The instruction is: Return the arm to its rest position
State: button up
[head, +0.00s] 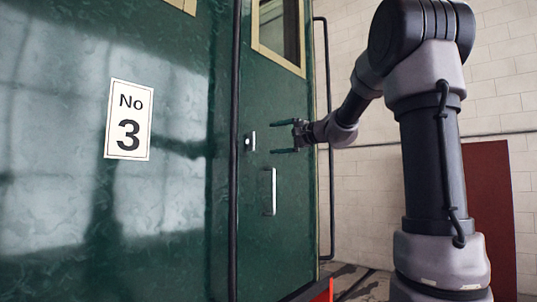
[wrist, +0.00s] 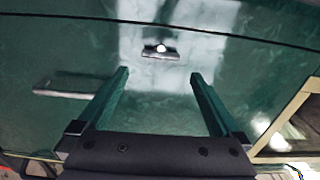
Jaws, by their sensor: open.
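My gripper (head: 284,137) is in front of the green tram door (head: 285,235), to the right of a small metal lock plate (head: 250,141) and above a vertical metal door handle (head: 269,191). In the wrist view my gripper (wrist: 158,88) is open, with its two fingers apart and nothing between them. The lock plate (wrist: 161,51) shows beyond the fingertips, apart from them. The handle (wrist: 68,88) shows to the left of the left finger. My arm reaches in from the right side of the head view.
A black vertical handrail (head: 325,130) stands by the door's right edge. A door window (head: 279,30) is above my gripper. A "No 3" plate (head: 128,120) is on the green side. A brick wall (head: 500,90) and a dark red panel (head: 488,205) are behind my arm.

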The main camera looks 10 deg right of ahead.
jog(key=s+a+f+n+g+h, duration=0.1)
jog(key=s+a+f+n+g, duration=0.15)
jog(key=s+f, duration=0.45)
jog(key=s+a+f+n+g+h, duration=0.1)
jog(key=s+a+f+g, duration=0.3)
jog(key=s, duration=0.6)
jog(key=s+d+f+n+h, duration=0.1)
jog(key=s+d+f+h, duration=0.2)
jog(key=s+f, duration=0.4)
jog(key=s+d+f+n+h, duration=0.2)
jog(key=s+d+f+h, duration=0.1)
jog(key=s+f, duration=0.4)
jog(key=shift+s+d+g+h, duration=0.2)
jog(key=shift+g+h, duration=0.1)
jog(key=shift+g, duration=0.15)
jog(key=shift+f, duration=0.1)
